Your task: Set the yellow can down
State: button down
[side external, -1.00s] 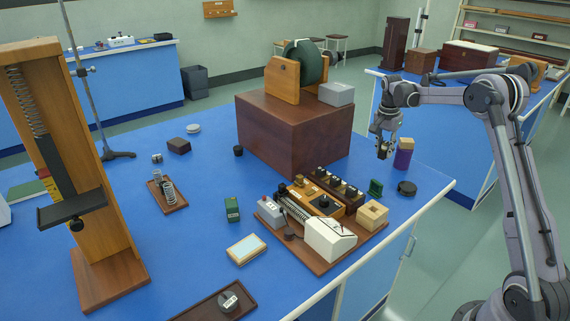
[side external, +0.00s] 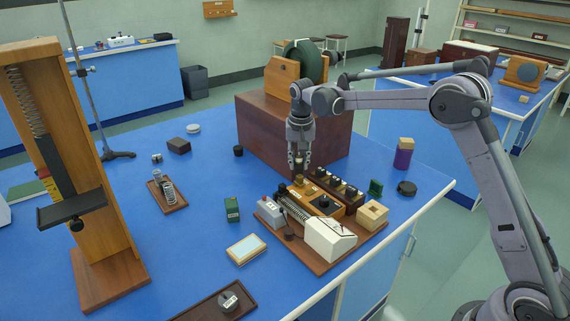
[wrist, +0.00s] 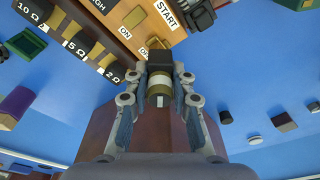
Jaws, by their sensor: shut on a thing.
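My gripper (side external: 299,164) points down over the back left of the wooden instrument board, in front of the big brown box. The can looks raised above the blue bench (side external: 210,215). I cannot tell whether its lower end touches the board.
The brown box (side external: 270,135) stands close behind my gripper. The instrument board (side external: 318,262) carries a white meter and several resistor blocks.

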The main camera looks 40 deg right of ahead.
jog(key=a+n, duration=0.1)
jog(key=a, duration=0.3)
jog(key=a+n, duration=0.1)
jog(key=a, duration=0.3)
jog(key=a+n, duration=0.1)
jog(key=a, duration=0.4)
jog(key=shift+w+n, duration=0.1)
jog(key=shift+n, duration=0.2)
jog(key=s+a+n+y, duration=0.1)
jog(key=s+a+n, duration=0.25)
jog(key=a, duration=1.05)
send_over(188, 262)
jog(key=shift+n+t, duration=0.25)
jog(key=shift+t, duration=0.05)
jog(key=f, duration=0.6)
jog(key=shift+s+d+f, duration=0.2)
jog(key=shift+s+d, duration=0.1)
jog(key=shift+a+f, duration=0.3)
jog(key=shift+a, duration=0.05)
jog(key=shift+f, duration=1.95)
jog(key=c, duration=1.1)
grip_release()
jog(key=shift+f, duration=0.1)
jog(key=shift+c, duration=0.2)
